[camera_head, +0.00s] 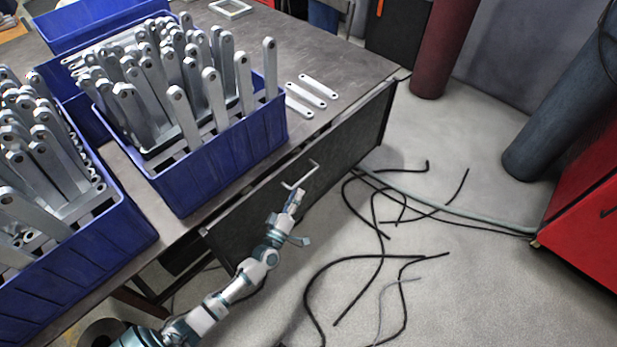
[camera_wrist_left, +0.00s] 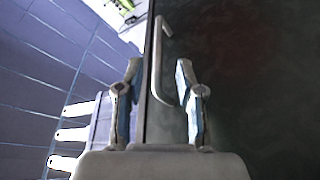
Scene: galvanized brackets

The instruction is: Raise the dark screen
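The dark screen (camera_head: 345,135) is a black panel on the side of the metal table, under its top edge. It fills the right of the left wrist view (camera_wrist_left: 265,90). A pale bent handle (camera_head: 300,176) stands out from it; it also shows in the left wrist view (camera_wrist_left: 159,70). My left gripper (camera_head: 297,192) is at the handle's lower end. In the left wrist view my left gripper's fingers (camera_wrist_left: 159,72) are apart, with the handle lying between them in the picture. I cannot tell whether they touch it. My right gripper is not in view.
Blue crates (camera_head: 225,160) full of upright galvanized brackets (camera_head: 160,80) stand on the table (camera_head: 335,60). Several flat brackets (camera_head: 312,90) lie near its edge. Black cables (camera_head: 350,262) lie on the floor. A red cabinet (camera_head: 590,205) stands at the right.

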